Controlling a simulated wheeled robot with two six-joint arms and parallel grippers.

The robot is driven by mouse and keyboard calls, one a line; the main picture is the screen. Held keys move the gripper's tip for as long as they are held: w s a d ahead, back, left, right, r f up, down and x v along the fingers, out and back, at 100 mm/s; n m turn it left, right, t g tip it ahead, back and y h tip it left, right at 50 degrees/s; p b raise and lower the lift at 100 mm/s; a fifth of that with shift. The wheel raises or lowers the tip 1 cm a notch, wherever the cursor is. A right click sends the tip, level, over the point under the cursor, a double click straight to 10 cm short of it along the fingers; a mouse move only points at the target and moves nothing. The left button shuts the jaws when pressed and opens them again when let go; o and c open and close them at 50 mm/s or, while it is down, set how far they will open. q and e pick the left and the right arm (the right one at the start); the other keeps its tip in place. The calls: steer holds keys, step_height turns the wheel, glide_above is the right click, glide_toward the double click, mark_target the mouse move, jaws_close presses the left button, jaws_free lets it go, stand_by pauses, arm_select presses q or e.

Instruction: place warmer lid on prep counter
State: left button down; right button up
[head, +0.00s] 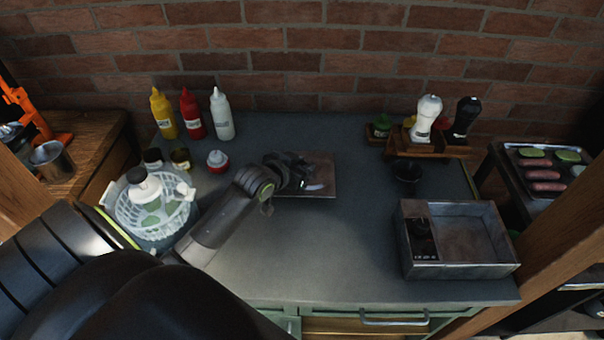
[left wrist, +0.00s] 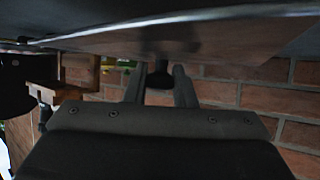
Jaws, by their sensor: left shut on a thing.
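The warmer lid (head: 322,170) is a flat, brownish metal plate at the back middle of the grey prep counter (head: 300,245). My left gripper (head: 300,181) is over its left part and hides some of it. In the left wrist view the lid (left wrist: 215,38) spans the top, with my left gripper (left wrist: 160,85) shut on its dark knob (left wrist: 160,74). The lid looks flat and at or very near the counter surface; I cannot tell if it touches. The open metal warmer (head: 470,238) stands at the front right. My right gripper is not in view.
Yellow, red and white bottles (head: 192,115) stand at the back left. A salad spinner (head: 150,208) is at the left. A wooden rack (head: 430,146) with shakers and a dark bowl (head: 406,172) are at the back right. The counter's middle front is clear.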

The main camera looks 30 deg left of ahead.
arm_select(q)
step_height(320, 180, down, 3)
steer(key=shift+f, duration=0.2)
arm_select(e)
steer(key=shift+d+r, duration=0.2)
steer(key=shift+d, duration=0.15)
arm_select(q)
steer(key=shift+f, duration=0.15)
steer(key=c, duration=1.2)
jaws_free()
steer(key=shift+s, duration=0.1)
steer(key=v, duration=1.2)
steer(key=shift+b, duration=0.3)
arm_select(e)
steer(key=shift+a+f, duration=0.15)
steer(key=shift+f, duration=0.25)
